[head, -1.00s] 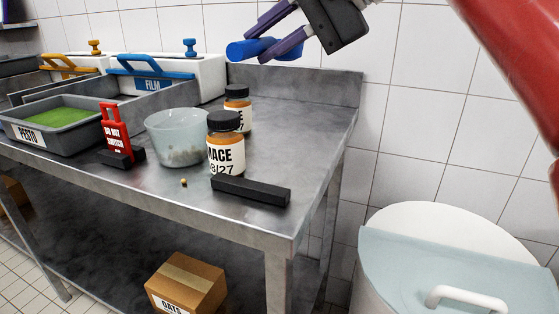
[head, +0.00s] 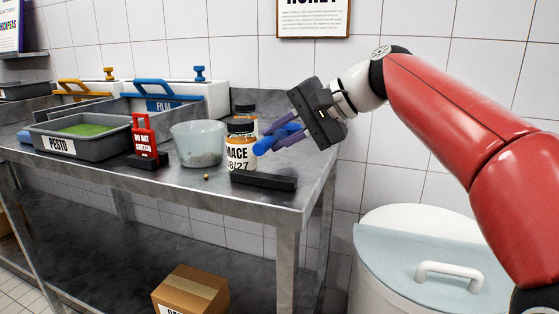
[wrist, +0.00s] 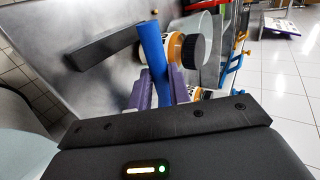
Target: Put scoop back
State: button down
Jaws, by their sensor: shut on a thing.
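The blue scoop shows in the head view (head: 264,147) as a smooth blue rod; I cannot make out a bowl on it. My gripper (head: 277,137) has its purple fingers shut on it, above the table's right end. In the wrist view the blue rod (wrist: 151,50) stands between the two fingers and sticks out past them. In the head view it is just right of the front spice jar (head: 241,152), partly overlapping it; I cannot tell if they touch. A translucent tub (head: 197,140) with grainy contents stands left of the jars.
A black bar (head: 262,181) lies near the table's front edge. A second jar (head: 246,111) stands behind. A red sign (head: 143,136), pesto tray (head: 60,130) and film box (head: 215,98) are to the left. A lidded white bin (head: 400,222) stands right of the table.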

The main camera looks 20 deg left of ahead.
jog(key=shift+f+b, duration=1.65)
jog(key=shift+f, duration=0.2)
jog(key=shift+f, duration=0.15)
jog(key=c, duration=1.3)
grip_release()
jog(key=shift+r, duration=0.25)
jog(key=p+v, duration=0.1)
jog(key=v, duration=1)
jog(key=shift+d+p, duration=0.4)
jog(key=shift+d, duration=0.05)
jog(key=shift+r, duration=0.15)
